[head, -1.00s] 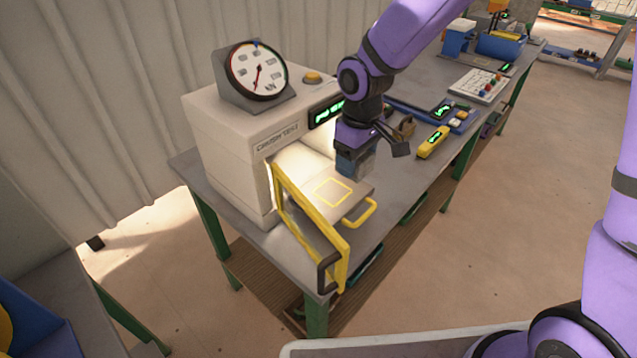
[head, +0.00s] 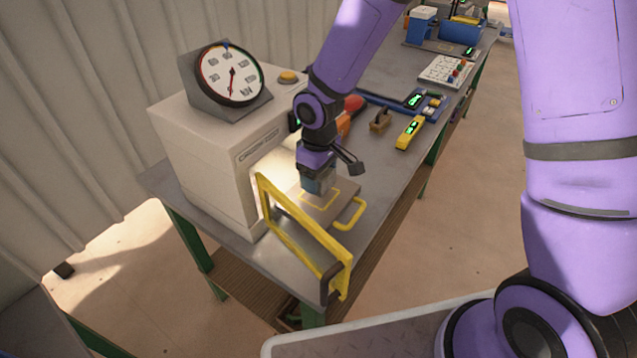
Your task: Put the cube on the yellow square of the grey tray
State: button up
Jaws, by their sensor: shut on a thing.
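The grey tray (head: 313,216) is pulled out of the white press (head: 200,163). It has a yellow square outline (head: 323,207) on top and a yellow handle (head: 354,214) at its front. My gripper (head: 318,178) points down over the tray, shut on the blue-grey cube (head: 317,186). The cube is over the back left part of the yellow square and hides some of its outline. I cannot tell whether the cube touches the tray. The fingers are small and partly hidden.
The press's yellow-framed door (head: 300,232) stands open just left of the tray. A dial gauge (head: 231,75) sits on the press. A yellow handheld device (head: 409,132), a brown-handled block (head: 380,120) and a red-tipped tool (head: 354,103) lie behind on the bench.

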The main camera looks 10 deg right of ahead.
jog(key=shift+f, duration=1.3)
jog(key=o, duration=1.2)
jog(key=shift+f, duration=0.1)
jog(key=shift+c, duration=0.2)
notch_tip(320, 180, up, 12)
jog(key=shift+r, duration=0.2)
